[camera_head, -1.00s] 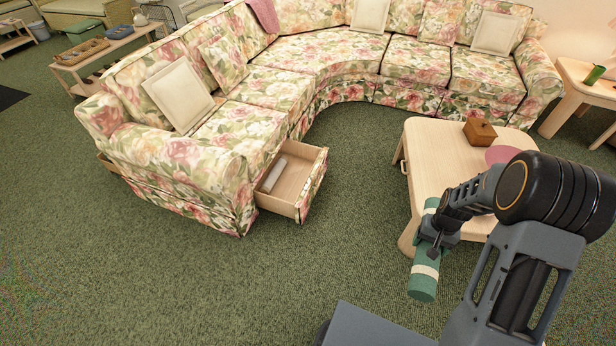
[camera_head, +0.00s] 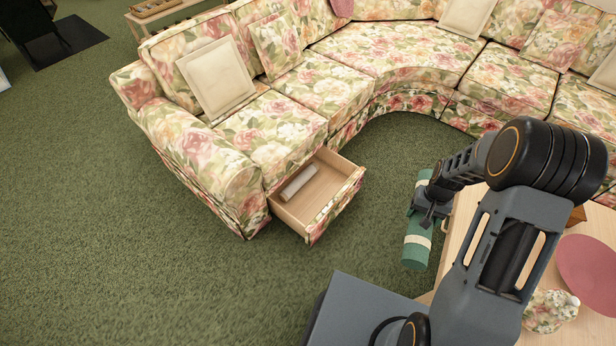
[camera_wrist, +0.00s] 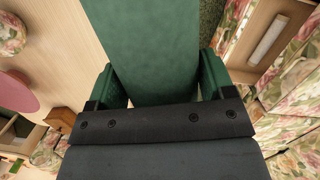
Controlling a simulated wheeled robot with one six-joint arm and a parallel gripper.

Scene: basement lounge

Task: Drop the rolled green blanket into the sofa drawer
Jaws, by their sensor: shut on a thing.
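The rolled green blanket (camera_head: 417,250) with cream bands hangs in my gripper (camera_head: 430,212), to the right of the sofa drawer and clear of it. In the wrist view the green roll (camera_wrist: 155,45) fills the middle, between the two fingers of my gripper (camera_wrist: 158,88). The sofa drawer (camera_head: 337,202) is pulled open from the base of the floral sofa's near end. A pale rolled thing (camera_head: 298,182) lies inside along its left side, and the rest of its floor is bare. The drawer also shows at the upper right of the wrist view (camera_wrist: 242,50).
A light wood coffee table (camera_head: 478,222) stands at the right, partly behind my arm, with a pink round mat (camera_head: 590,268) and a floral pot (camera_head: 548,310). The floral sofa (camera_head: 300,95) curves behind. Green carpet is clear between drawer and blanket.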

